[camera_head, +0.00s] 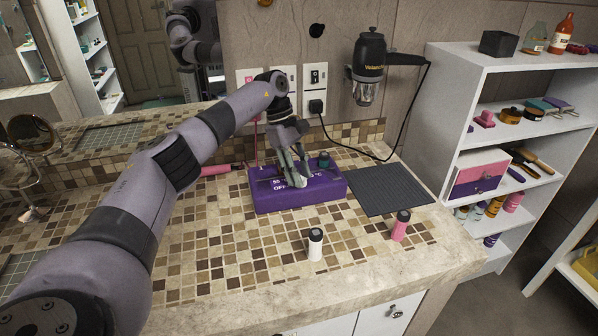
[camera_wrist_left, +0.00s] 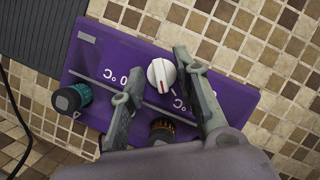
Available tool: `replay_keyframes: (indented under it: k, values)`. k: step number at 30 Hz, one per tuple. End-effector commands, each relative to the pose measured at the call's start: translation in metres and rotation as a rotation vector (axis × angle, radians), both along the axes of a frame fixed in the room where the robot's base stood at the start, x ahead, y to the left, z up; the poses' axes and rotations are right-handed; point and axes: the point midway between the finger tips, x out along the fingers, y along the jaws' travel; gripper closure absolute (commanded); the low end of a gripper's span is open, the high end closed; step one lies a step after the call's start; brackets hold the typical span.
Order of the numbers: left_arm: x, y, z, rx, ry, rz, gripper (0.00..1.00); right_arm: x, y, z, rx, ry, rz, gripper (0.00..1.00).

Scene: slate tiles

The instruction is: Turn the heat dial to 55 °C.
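A purple box (camera_head: 318,191) with white lettering sits on the tiled counter; it also shows in the left wrist view (camera_wrist_left: 225,95). On its top is a white dial (camera_wrist_left: 161,74) with a red pointer line, with °C lettering around it. A teal knob (camera_wrist_left: 71,97) and a dark, orange-ringed knob (camera_wrist_left: 161,129) are also on the box. My left gripper (camera_head: 296,190) is over the box, fingers pointing down. In the left wrist view its fingers (camera_wrist_left: 158,72) are apart, with the white dial between their tips; contact is unclear. My right gripper is out of view.
A dark ribbed mat (camera_head: 390,189) lies right of the box. A white bottle (camera_head: 315,244) and a pink bottle (camera_head: 401,225) stand in front. A pink-handled tool (camera_head: 217,170) lies to the left. A hair dryer (camera_head: 369,65) hangs on the wall.

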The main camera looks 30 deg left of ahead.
Motion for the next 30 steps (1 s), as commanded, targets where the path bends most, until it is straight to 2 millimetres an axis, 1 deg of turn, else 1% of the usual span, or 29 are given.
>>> replay_keyframes:
  k: [5,8,11,15,19,24,30]
  values:
    - [0.001,0.001,0.004,0.0,-0.003,0.001,0.71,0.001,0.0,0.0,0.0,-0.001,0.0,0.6]
    - [0.001,0.005,0.013,0.0,-0.003,0.002,0.71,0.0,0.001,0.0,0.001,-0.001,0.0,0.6]
    - [0.002,0.012,0.031,0.0,-0.005,0.003,0.71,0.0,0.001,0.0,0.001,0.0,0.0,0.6]
    - [0.004,0.024,0.061,-0.001,-0.005,0.003,0.71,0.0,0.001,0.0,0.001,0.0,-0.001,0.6]
    - [0.005,0.035,0.087,-0.001,-0.004,0.003,0.71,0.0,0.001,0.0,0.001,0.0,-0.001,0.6]
    - [0.006,0.041,0.102,0.0,-0.001,0.001,0.71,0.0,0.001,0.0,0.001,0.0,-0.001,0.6]
    - [0.005,0.045,0.11,0.0,0.001,0.001,0.71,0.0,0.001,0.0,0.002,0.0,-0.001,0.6]
